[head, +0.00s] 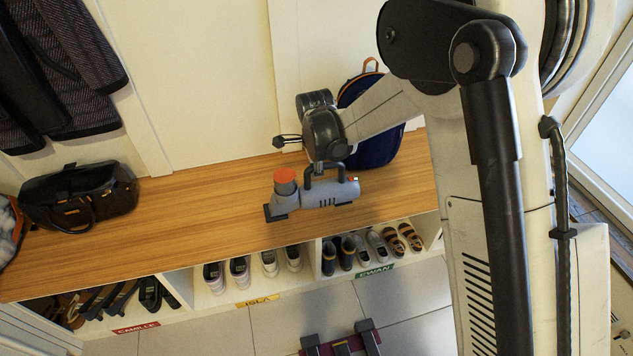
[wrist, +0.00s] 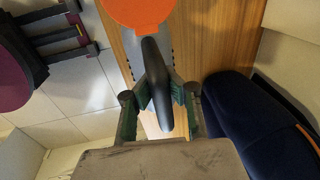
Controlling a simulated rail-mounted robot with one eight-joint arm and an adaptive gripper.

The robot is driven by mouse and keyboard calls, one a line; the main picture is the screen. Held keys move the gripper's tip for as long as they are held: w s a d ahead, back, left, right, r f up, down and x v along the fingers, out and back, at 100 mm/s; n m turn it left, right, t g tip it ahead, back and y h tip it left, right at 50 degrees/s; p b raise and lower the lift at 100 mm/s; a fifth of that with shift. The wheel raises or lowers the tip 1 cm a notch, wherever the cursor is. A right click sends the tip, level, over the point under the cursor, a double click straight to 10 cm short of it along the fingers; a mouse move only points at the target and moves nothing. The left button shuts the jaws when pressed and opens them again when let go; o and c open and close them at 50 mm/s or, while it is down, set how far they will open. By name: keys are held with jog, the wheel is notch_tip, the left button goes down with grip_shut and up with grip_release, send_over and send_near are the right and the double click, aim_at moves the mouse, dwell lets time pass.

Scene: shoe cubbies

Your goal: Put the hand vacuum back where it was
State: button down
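The hand vacuum (head: 318,194) is grey with an orange-red end and a black handle, and it shows over the wooden bench. My gripper (head: 325,168) is above it, at the handle. In the wrist view, the green-padded fingers of my gripper (wrist: 160,105) close in on both sides of the black handle (wrist: 153,65), and they appear to hold it. The orange end (wrist: 138,12) shows at the top of that view. I cannot tell whether the vacuum touches the bench or hangs just above it.
The wooden bench top (head: 190,215) is clear between the black handbag (head: 80,195) and the vacuum. A dark blue backpack (head: 375,145) stands close behind my gripper. Cubbies below hold several shoes. A maroon, dark-legged item (head: 340,344) is on the tiled floor.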

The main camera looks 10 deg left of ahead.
aim_at(317, 184)
jog(key=shift+w+d+f+b, duration=0.15)
jog(key=shift+f+b, duration=0.6)
jog(key=shift+f, duration=1.5)
jog(key=c, duration=1.9)
grip_release()
jog(key=shift+r, duration=0.15)
jog(key=r+p, duration=0.1)
jog(key=r, duration=0.3)
jog(key=s+r+p, duration=0.1)
jog(key=r, duration=0.3)
jog(key=s+r+p, duration=0.1)
jog(key=r, duration=0.3)
jog(key=shift+d, duration=0.15)
